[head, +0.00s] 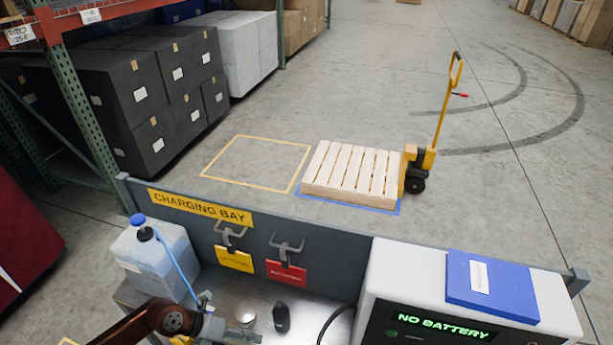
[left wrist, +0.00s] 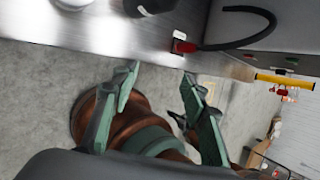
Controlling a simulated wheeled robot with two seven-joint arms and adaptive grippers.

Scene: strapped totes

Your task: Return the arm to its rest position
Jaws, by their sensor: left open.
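My left arm comes in at the bottom left of the head view, with the left gripper (head: 205,326) low in front of the metal bench (head: 262,318), partly cut off by the frame. In the left wrist view the green fingers of the left gripper (left wrist: 157,82) stand wide apart with nothing between them. Past the fingertips is the edge of the metal bench (left wrist: 120,38). My right gripper does not show in either view.
On the bench stand a blue-capped jug (head: 155,262), a small black object (head: 281,317) and a white charger (head: 400,285) reading "NO BATTERY", with a blue box (head: 490,284) on top. A red connector (left wrist: 183,44) lies near the bench edge. A pallet (head: 350,172) stands beyond.

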